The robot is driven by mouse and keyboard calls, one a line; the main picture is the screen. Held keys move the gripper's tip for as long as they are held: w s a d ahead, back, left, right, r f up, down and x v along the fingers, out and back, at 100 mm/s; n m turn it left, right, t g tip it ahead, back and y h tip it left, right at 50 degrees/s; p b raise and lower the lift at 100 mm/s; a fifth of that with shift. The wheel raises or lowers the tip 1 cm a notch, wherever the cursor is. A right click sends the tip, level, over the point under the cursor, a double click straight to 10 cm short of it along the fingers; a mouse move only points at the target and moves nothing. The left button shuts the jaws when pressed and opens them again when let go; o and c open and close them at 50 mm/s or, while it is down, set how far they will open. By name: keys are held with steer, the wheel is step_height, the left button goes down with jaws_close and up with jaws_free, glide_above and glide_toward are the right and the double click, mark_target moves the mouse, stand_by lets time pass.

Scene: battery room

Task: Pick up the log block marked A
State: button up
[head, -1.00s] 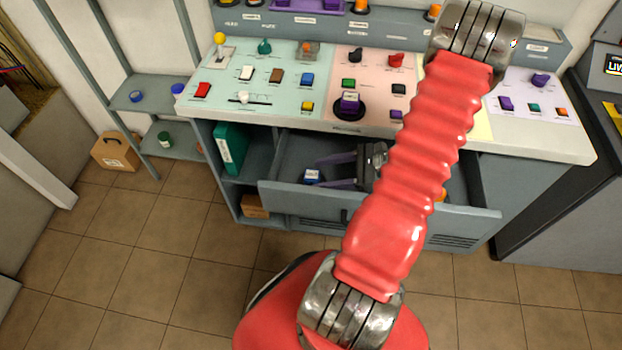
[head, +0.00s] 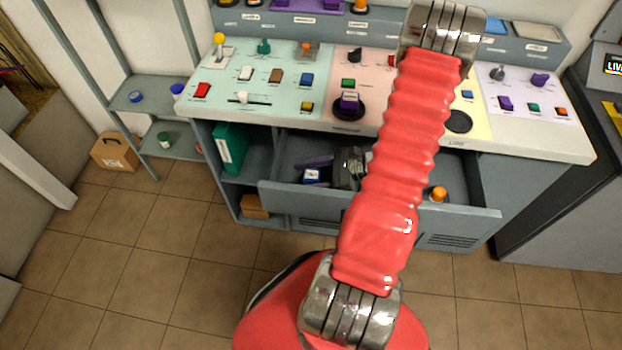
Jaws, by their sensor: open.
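The only small block I can make out in the open drawer is blue with a white label (head: 312,176). It lies in the left part, and its letter is too small to read, so I cannot tell if it is the log block marked A. My gripper (head: 307,173) is low in the drawer with its purple fingers open. One finger shows just behind the block and the other just in front of it. I cannot tell whether they touch it. My red arm hides part of the drawer's middle.
The open drawer (head: 300,199) has a raised front wall. An orange round object (head: 438,193) is at its right. Above is the console (head: 250,117) with many buttons, a purple block on a dark round pad (head: 349,114) and a bare dark pad (head: 458,121) near the word LOG.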

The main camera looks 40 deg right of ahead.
steer(key=shift+w+a+f, duration=0.1)
steer(key=shift+w+a, duration=0.05)
steer(key=shift+c, duration=0.5)
steer(key=c, duration=1.1)
steer(key=shift+o, duration=0.2)
step_height(320, 180, up, 10)
